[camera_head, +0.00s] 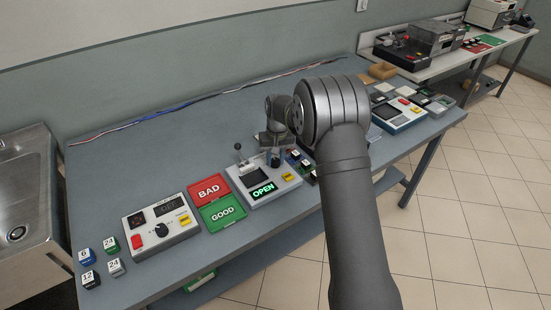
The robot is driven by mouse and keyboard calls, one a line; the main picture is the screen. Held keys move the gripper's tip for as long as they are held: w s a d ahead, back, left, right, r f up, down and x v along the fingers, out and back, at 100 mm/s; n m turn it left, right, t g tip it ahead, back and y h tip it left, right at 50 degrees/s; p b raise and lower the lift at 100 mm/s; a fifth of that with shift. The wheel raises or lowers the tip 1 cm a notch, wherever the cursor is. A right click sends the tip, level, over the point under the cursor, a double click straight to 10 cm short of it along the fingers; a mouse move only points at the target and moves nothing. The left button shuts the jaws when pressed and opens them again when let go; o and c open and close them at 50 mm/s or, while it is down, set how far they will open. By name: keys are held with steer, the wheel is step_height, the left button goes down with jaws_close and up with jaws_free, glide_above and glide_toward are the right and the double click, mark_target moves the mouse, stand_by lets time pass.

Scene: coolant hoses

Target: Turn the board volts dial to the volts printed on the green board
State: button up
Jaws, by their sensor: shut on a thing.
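My gripper (275,148) is at the back right of a pale tester whose display reads OPEN (264,190). It points down and is shut on a small dark blue thing (275,159), which looks like a knob at the tester's back edge; my gripper partly hides it. A black dial (160,228) sits on a separate pale box (137,225) at the left, with a dark display that seems to read OFF. A small green block marked 24 (111,244) stands at the front left. I cannot tell which thing is the green board.
Blocks marked 6 (86,256), 12 (90,279) and 24 (115,267) stand by the green one. Red BAD (208,188) and green GOOD (222,213) mats lie between the two boxes. A lever (239,151) rises from the tester. Small parts crowd its right side.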

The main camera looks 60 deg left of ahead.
mark_target(276, 158)
steer(key=n, duration=0.5)
steer(key=shift+a+r+n, duration=0.1)
steer(key=shift+n, duration=0.2)
steer(key=n, duration=0.5)
steer(key=shift+n, duration=0.4)
steer(key=o, duration=1)
steer(key=shift+h, duration=0.3)
steer(key=r, duration=1.7)
steer(key=shift+w+a+r, duration=0.15)
steer(key=shift+w+a, duration=0.05)
steer(key=shift+w, duration=0.1)
steer(key=f, duration=1.7)
steer(key=shift+s+d+f, duration=0.25)
steer(key=shift+s, duration=0.05)
